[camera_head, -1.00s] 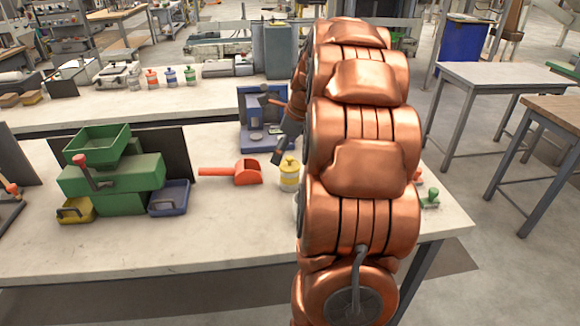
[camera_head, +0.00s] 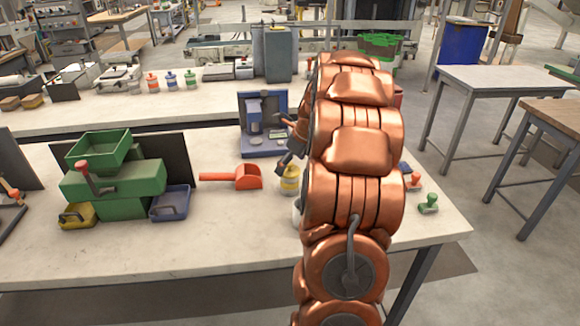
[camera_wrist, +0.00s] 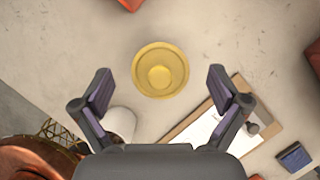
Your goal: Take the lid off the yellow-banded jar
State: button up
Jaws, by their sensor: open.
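The yellow-banded jar (camera_head: 290,182) stands upright on the near bench, right of the red scoop, with its yellow lid (camera_head: 291,170) on. In the wrist view the lid (camera_wrist: 160,72) is a round yellow disc with a raised knob, seen from above. It hides the jar body. My gripper (camera_wrist: 161,80) is open and empty, its two fingers to the left and right of the lid in the picture. In the head view my gripper (camera_head: 286,160) shows close to the jar's top. I cannot tell the remaining height gap.
The red scoop (camera_head: 246,178) lies left of the jar, and a blue machine (camera_head: 262,118) stands behind. The wrist view shows a white round object (camera_wrist: 121,121) near the left finger and a clipboard (camera_wrist: 196,128) near the right. Stamps (camera_head: 428,203) stand at right.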

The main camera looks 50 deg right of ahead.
jog(key=shift+w+f, duration=0.15)
jog(key=shift+f, duration=0.15)
jog(key=c, duration=0.9)
jog(key=shift+r, duration=0.1)
jog(key=shift+c, duration=0.2)
